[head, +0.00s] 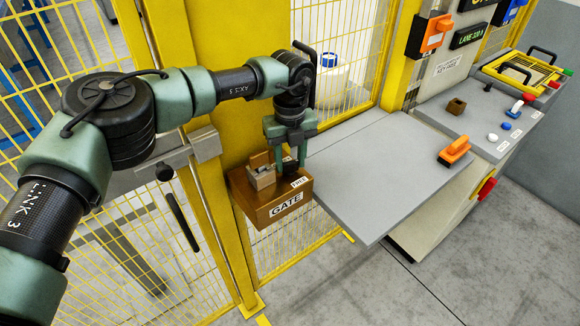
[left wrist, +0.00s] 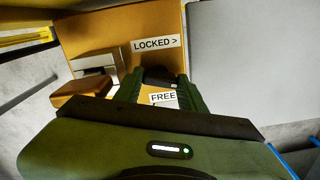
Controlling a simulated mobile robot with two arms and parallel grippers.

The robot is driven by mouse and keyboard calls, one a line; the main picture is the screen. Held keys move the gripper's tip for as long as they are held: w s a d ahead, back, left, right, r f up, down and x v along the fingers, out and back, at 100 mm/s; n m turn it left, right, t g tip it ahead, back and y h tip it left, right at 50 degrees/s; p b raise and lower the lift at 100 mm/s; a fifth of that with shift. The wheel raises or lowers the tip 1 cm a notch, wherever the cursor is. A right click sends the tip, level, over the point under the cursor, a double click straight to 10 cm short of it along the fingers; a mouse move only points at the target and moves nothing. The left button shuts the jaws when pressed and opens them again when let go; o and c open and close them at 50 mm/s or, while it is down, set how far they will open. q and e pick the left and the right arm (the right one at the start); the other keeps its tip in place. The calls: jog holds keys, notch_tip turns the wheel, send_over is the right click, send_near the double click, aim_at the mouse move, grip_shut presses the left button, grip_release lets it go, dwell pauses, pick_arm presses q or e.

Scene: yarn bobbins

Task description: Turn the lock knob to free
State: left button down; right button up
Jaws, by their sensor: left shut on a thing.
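The brown lock box (head: 250,212) marked GATE is fixed to the yellow post. My left gripper (head: 290,164) points down over its top, and its two green fingers are shut on the dark lock knob. In the left wrist view the knob (left wrist: 160,77) shows between the fingertips of my left gripper (left wrist: 158,92). The LOCKED label (left wrist: 156,44) lies beyond the knob, and the FREE label (left wrist: 163,97) lies on the near side. The FREE label also shows in the head view (head: 299,182). The fingers hide much of the knob, so I cannot tell its exact angle. My right gripper is out of view.
A grey metal block (head: 262,177) stands on the box left of the fingers. A grey shelf (head: 375,165) lies to the right, with an orange-handled part (head: 455,150) at its edge. Yellow mesh fencing (head: 335,50) rises behind. Open floor (head: 370,285) lies in front.

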pick_arm(q)
jog(key=m+b, duration=0.3)
jog(key=shift+f+m, duration=0.25)
jog(key=shift+m, duration=0.15)
jog(key=m+b, duration=0.2)
jog(key=shift+m, duration=0.3)
jog(key=m+b, duration=0.1)
jog(key=m, duration=0.2)
jog(key=shift+r+m+b, duration=0.15)
jog(key=shift+m+b, duration=0.15)
jog(key=m, duration=0.4)
jog(key=shift+b, duration=0.4)
jog(key=shift+m, duration=0.3)
jog(key=c, duration=1.1)
grip_release()
jog(key=shift+r, duration=0.15)
